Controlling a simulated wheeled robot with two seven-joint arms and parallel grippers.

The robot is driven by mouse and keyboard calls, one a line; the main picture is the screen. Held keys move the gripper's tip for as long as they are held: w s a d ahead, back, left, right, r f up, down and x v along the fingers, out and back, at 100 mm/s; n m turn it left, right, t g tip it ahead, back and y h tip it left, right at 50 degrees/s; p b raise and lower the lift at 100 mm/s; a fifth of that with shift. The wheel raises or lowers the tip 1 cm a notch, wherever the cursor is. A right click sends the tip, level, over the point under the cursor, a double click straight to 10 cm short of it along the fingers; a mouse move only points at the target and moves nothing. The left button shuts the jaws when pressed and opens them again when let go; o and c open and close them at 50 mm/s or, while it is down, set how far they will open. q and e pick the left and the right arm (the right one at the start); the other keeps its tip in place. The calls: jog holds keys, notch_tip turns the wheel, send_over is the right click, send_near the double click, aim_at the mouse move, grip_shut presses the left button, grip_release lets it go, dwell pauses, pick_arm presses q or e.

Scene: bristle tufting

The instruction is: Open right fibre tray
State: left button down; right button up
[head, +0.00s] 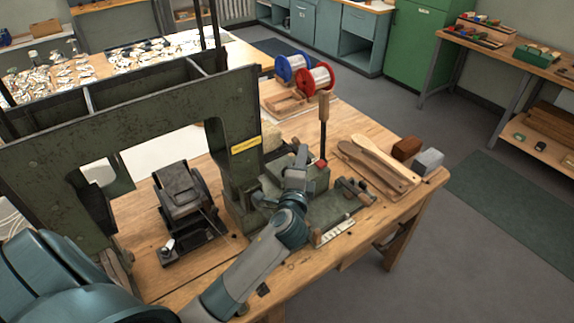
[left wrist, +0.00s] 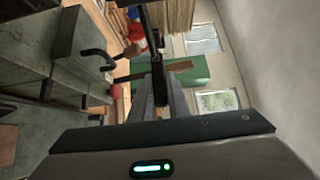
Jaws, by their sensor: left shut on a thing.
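My left gripper (head: 300,158) reaches over the green machine block (head: 315,182), beside the lever with a wooden handle (head: 323,106). In the left wrist view its fingers (left wrist: 160,92) are closed around a thin dark bar (left wrist: 158,78). I cannot tell whether this bar is the handle of the right fibre tray. A grey block with a black hooked handle (left wrist: 92,56) shows to the left in that view. The tray itself is not clearly recognisable, and my arm hides part of the block. My right gripper is not in view.
The green machine frame (head: 243,120) rises left of my gripper. Wooden brush bodies (head: 378,160), a brown block (head: 406,148) and a grey block (head: 429,161) lie to the right on the bench. Blue (head: 292,67) and red (head: 316,79) spools stand behind.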

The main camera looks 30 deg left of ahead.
pick_arm(q)
jog(key=w+d+b, duration=0.1)
jog(key=w+d, duration=0.1)
jog(key=w, duration=0.4)
jog(key=shift+d, duration=0.3)
jog(key=c, duration=1.9)
grip_release()
jog(key=shift+o, duration=1.1)
jog(key=shift+w+d, duration=0.1)
jog(key=shift+w, duration=0.15)
jog(key=shift+s, duration=0.15)
jog(key=b+v, duration=0.4)
jog(key=v, duration=1.3)
jog(key=shift+s+f, duration=0.1)
jog(key=shift+f, duration=0.05)
